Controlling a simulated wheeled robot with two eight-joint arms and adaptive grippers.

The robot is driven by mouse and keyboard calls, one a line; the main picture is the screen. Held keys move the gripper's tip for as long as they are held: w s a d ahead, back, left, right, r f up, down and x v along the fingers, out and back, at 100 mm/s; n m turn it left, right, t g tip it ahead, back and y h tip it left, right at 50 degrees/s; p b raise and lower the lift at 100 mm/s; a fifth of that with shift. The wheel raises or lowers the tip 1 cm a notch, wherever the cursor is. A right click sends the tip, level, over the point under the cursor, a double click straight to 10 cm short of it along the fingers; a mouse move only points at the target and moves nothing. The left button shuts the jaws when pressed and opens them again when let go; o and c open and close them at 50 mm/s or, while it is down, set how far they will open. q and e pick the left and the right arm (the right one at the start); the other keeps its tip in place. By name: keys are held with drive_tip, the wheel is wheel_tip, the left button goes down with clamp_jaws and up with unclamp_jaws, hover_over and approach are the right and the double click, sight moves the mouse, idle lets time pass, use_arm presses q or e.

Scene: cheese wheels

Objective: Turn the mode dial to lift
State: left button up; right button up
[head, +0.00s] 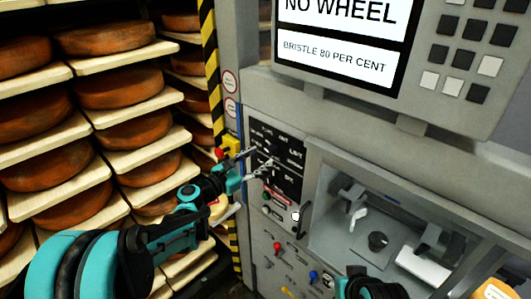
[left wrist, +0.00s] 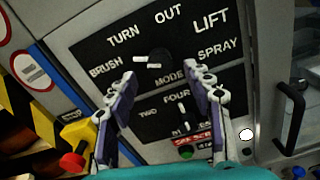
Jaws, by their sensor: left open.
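The mode dial (left wrist: 155,60) is a dark round knob with white marks on a black panel. In the left wrist view the words BRUSH, TURN, OUT, LIFT and SPRAY stand around it, with MODE below. The LIFT label (left wrist: 211,22) is at its upper right. A white mark on the knob lies on the BRUSH and TURN side; its exact setting is hard to tell. My left gripper (left wrist: 160,72) is open, its fingers on either side below the dial, with no clear contact. In the head view the left gripper (head: 262,160) is in front of the black panel (head: 292,183).
A second dial (left wrist: 183,112) marked TWO and FOUR sits below. A red button on a yellow box (left wrist: 75,150) is at the left. A dark handle (left wrist: 290,103) and an open bay (head: 380,215) are at the right. Racks of cheese wheels (head: 120,87) stand left.

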sight(268, 152)
use_arm(q)
drive_tip(key=shift+x, duration=1.85)
drive_tip(key=shift+c, duration=0.2)
drive_tip(key=c, duration=1.1)
